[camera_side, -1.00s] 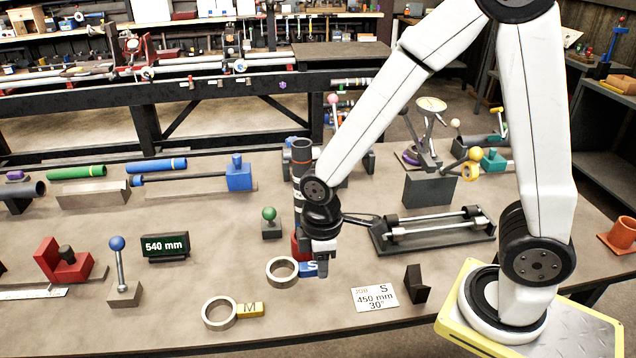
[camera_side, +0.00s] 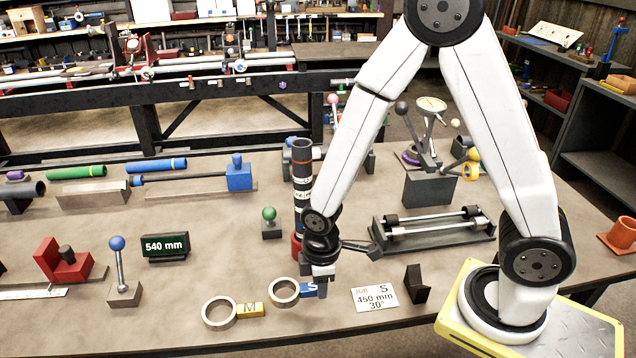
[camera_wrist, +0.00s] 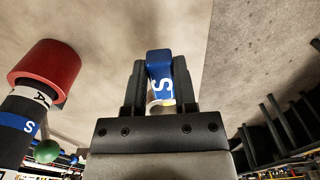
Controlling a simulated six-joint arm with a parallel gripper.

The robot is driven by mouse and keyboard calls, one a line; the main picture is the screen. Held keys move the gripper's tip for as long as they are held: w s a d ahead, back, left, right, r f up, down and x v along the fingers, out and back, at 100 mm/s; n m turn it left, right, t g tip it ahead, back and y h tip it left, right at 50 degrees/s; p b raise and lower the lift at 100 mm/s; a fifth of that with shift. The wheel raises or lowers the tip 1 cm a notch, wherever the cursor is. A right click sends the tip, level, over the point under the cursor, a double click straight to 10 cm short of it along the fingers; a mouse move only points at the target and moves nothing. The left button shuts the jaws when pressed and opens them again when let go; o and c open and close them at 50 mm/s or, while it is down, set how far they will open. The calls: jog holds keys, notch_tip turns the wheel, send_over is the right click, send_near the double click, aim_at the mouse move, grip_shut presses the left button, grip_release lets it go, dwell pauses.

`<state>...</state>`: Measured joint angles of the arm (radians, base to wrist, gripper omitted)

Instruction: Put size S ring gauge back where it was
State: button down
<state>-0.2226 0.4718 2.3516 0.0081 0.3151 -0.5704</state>
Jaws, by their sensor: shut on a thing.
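The size S ring gauge is a pale metal ring (camera_side: 285,302) with a blue handle marked S (camera_side: 309,290). My gripper (camera_side: 321,285) is shut on the blue handle, low over the front of the table. The wrist view shows the blue S handle (camera_wrist: 158,65) between the two fingers of my gripper (camera_wrist: 160,88); most of the ring is hidden there. I cannot tell whether the ring touches the table. The size M ring gauge (camera_side: 220,324) with its yellow handle (camera_side: 250,309) lies just to the left.
A dark tube (camera_side: 302,165) with labelled bands stands in a red base behind my gripper. The job card (camera_side: 375,297) and a black angled block (camera_side: 417,284) lie to the right. A green-knobbed lever (camera_side: 270,215) stands behind the ring. A black roller rack (camera_side: 465,238) is behind right.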

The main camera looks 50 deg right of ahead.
aim_at(321, 305)
jog(key=shift+f, duration=0.35)
jog(key=shift+f, duration=0.15)
jog(key=shift+f, duration=1.65)
jog(key=shift+f, duration=0.1)
jog(key=shift+c, duration=2)
grip_release()
jog(key=shift+r, duration=6.15)
